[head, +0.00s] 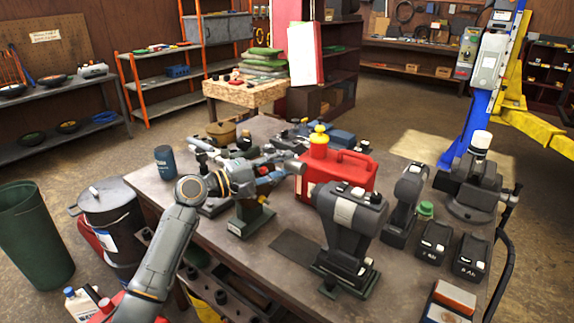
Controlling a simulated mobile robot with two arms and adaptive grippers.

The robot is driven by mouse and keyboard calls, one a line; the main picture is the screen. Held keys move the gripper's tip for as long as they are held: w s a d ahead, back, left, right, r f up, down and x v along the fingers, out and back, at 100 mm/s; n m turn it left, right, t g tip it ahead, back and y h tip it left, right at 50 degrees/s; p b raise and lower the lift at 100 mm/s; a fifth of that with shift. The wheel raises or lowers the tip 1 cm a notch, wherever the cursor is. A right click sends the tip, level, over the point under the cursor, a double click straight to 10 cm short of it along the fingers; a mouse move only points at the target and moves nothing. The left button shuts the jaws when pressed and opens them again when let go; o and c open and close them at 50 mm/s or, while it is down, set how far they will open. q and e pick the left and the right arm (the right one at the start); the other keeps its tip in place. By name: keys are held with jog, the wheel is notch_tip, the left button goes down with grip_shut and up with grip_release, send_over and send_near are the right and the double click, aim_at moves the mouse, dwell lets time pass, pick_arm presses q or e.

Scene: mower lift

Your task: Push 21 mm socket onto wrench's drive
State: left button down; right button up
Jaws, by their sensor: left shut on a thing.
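My left gripper (272,177) reaches in from the left over the workbench, above a green-based stand (250,222). It is shut on a small grey piece (296,166) at its right end; this looks like a socket, but its size marking cannot be read. A black and grey power wrench (346,212) stands upright on a green base, right of and nearer than the gripper. The gripper is apart from it. The wrench's drive cannot be made out clearly. My right gripper is not in view.
A red can (345,173) with a yellow cap stands close behind the gripper's right end. A second power tool (404,205), black battery blocks (433,241) and a vise (470,190) fill the right side. A dark mat (292,251) lies on clear bench left of the wrench.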

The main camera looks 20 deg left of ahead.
pick_arm(q)
jog(key=shift+s+d+f+b, duration=0.1)
jog(key=shift+d+f+b, duration=0.3)
jog(key=shift+f, duration=0.4)
jog(key=shift+s+d+f+b, duration=0.1)
jog(key=shift+d+f+b, duration=0.25)
jog(key=shift+f, duration=0.5)
jog(key=shift+s+d+f+b, duration=0.1)
jog(key=shift+d+f+b, duration=0.15)
jog(key=shift+f+b, duration=0.45)
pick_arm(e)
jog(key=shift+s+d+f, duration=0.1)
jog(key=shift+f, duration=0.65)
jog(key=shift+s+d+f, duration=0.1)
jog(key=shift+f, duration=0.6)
pick_arm(q)
jog(key=shift+w+f, duration=0.1)
jog(key=shift+f, duration=0.05)
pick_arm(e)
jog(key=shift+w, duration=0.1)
pick_arm(q)
jog(key=shift+s+a, duration=0.1)
jog(key=shift+s, duration=0.2)
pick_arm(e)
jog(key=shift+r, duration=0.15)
pick_arm(q)
jog(key=shift+d+p, duration=0.2)
jog(key=shift+p, duration=0.15)
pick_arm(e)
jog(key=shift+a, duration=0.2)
